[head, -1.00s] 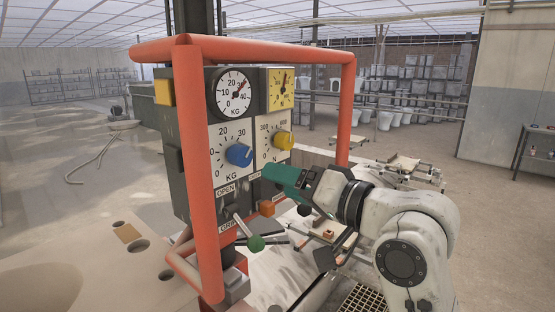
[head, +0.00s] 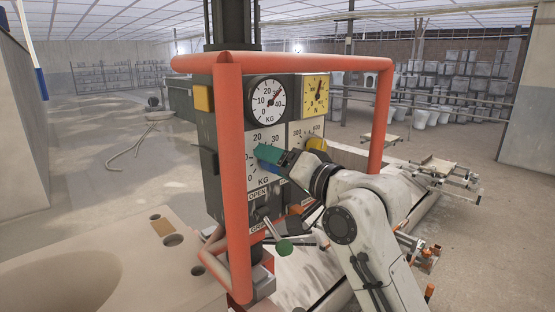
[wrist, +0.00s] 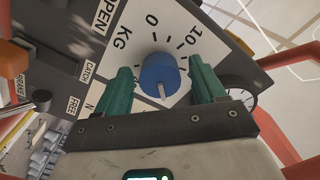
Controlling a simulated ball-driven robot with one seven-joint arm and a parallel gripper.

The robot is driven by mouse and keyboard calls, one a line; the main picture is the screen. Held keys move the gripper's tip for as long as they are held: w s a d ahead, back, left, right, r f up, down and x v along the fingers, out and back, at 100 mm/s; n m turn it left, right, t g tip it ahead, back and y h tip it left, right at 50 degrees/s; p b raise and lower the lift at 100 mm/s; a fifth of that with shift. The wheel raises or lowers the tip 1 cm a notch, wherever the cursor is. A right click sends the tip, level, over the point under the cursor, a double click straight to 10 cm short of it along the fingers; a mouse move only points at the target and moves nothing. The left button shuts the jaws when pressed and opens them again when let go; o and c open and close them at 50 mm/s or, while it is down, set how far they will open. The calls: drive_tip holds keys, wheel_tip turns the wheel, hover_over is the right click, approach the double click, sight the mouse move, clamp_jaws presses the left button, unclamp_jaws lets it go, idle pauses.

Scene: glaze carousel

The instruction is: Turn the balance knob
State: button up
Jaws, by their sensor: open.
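A blue knob (wrist: 158,72) sits on a white KG dial plate (wrist: 130,28) of the control panel. In the wrist view it lies between my two teal fingers, with a pale pointer on its near side. My gripper (head: 262,154) is open in front of this knob. Its fingers stand on both sides of the knob, with gaps visible. In the head view the fingers hide most of the blue knob. A yellow knob (head: 317,144) sits on the N dial to the right, partly behind my gripper.
An orange tubular frame (head: 233,190) surrounds the panel. Above the dials are a white KG gauge (head: 266,101) and a yellow N gauge (head: 316,95). A yellow block (head: 203,98) is at the panel's upper left.

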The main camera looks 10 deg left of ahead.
drive_tip(key=c, duration=1.1)
drive_tip(key=shift+o, duration=0.2)
drive_tip(key=shift+f+n+b, duration=0.15)
drive_tip(key=shift+n+b, duration=0.15)
drive_tip(key=shift+b, duration=0.05)
drive_tip(key=shift+n+b, duration=1.05)
drive_tip(key=shift+n, duration=0.15)
drive_tip(key=shift+n+b, duration=0.9)
drive_tip(key=shift+n, duration=0.5)
drive_tip(key=o, duration=1.1)
drive_tip(key=shift+c, duration=0.2)
